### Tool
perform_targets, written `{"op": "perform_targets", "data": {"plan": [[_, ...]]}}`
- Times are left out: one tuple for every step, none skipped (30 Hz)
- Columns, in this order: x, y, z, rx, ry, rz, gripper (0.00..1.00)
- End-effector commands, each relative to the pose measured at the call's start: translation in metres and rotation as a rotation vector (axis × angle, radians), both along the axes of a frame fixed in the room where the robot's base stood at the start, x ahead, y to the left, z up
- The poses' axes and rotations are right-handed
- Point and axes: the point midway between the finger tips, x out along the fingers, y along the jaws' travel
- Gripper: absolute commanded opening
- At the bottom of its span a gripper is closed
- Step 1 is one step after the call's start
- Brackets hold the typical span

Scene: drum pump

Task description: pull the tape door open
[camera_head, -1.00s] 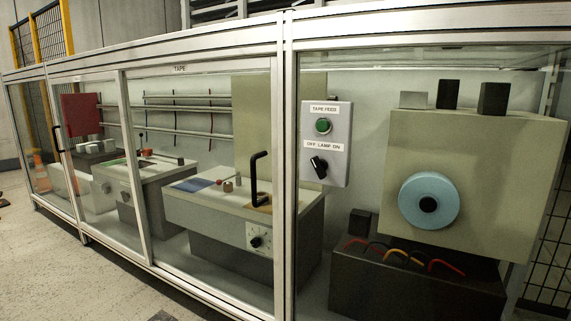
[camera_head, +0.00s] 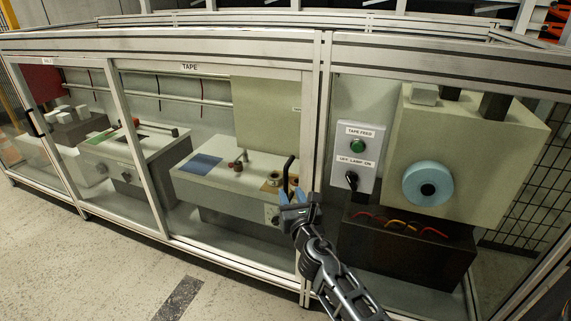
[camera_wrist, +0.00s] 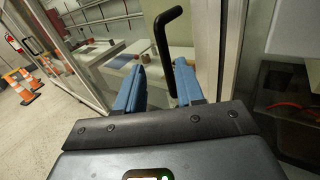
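The tape door (camera_head: 140,150) is a clear panel in a metal frame, labelled TAPE along its top rail. It appears closed, flush with the cabinet front. Its black bar handle (camera_head: 289,170) stands upright near the door's right edge. My gripper (camera_head: 291,194) is at the handle's lower part in the head view. In the wrist view, my gripper (camera_wrist: 158,82) has its two blue fingers apart, with the black handle (camera_wrist: 164,42) showing between and beyond them. I cannot tell whether either finger touches the handle.
Right of the door is a fixed bay with a TAPE FEED switch box (camera_head: 357,160) and a blue roll (camera_head: 428,184). Another door with a black handle (camera_head: 34,122) is at left. The floor before the cabinet is clear; orange cones (camera_wrist: 20,84) stand at far left.

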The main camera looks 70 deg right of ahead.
Motion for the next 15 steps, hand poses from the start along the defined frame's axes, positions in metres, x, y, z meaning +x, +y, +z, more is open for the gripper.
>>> {"op": "perform_targets", "data": {"plan": [[0.001, -0.006, 0.006, -0.02, 0.017, -0.01, 0.37], [0.002, -0.009, 0.007, -0.027, 0.022, -0.014, 0.37], [0.004, -0.012, 0.007, -0.034, 0.029, -0.017, 0.37], [0.006, -0.015, 0.007, -0.035, 0.031, -0.018, 0.37], [0.008, -0.018, 0.008, -0.037, 0.031, -0.019, 0.37], [0.011, -0.022, 0.007, -0.036, 0.03, -0.019, 0.37], [0.013, -0.026, 0.007, -0.036, 0.03, -0.019, 0.37], [0.016, -0.029, 0.008, -0.035, 0.029, -0.019, 0.37], [0.02, -0.034, 0.007, -0.034, 0.028, -0.018, 0.37], [0.023, -0.038, 0.007, -0.034, 0.028, -0.017, 0.37], [0.026, -0.042, 0.007, -0.034, 0.027, -0.017, 0.37], [0.029, -0.047, 0.007, -0.034, 0.029, -0.017, 0.37], [0.032, -0.05, 0.007, -0.034, 0.027, -0.018, 0.37], [0.034, -0.054, 0.007, -0.034, 0.027, -0.018, 0.37], [0.037, -0.057, 0.006, -0.033, 0.028, -0.017, 0.37]]}}
